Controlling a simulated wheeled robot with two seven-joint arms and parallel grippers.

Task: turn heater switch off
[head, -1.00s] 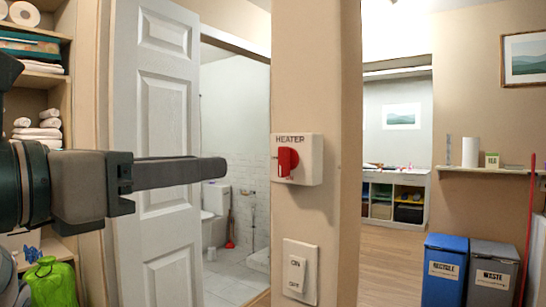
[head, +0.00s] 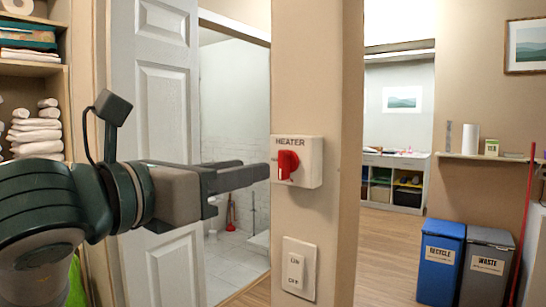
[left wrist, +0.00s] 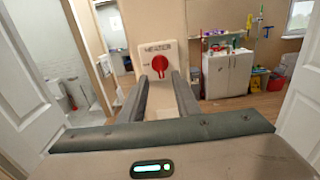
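The heater switch is a white box (head: 311,162) labelled HEATER with a red rotary knob (head: 287,165) on a beige wall post. The knob's handle points down in the head view. My left gripper (head: 255,169) is to the left of the box, its two fingers apart and pointing toward it, with nothing between them. In the left wrist view the fingers (left wrist: 162,78) are spread below the box, and the red knob (left wrist: 160,64) shows just beyond the gap between their tips. I cannot tell whether a fingertip touches the box. My right gripper is not in view.
An ON/OFF rocker switch (head: 298,267) is on the post below the heater box. A white panel door (head: 165,100) stands behind my left arm, beside a bathroom opening. Shelves with towels (head: 36,130) are at the left. Blue (head: 441,262) and grey (head: 487,266) bins stand at the right.

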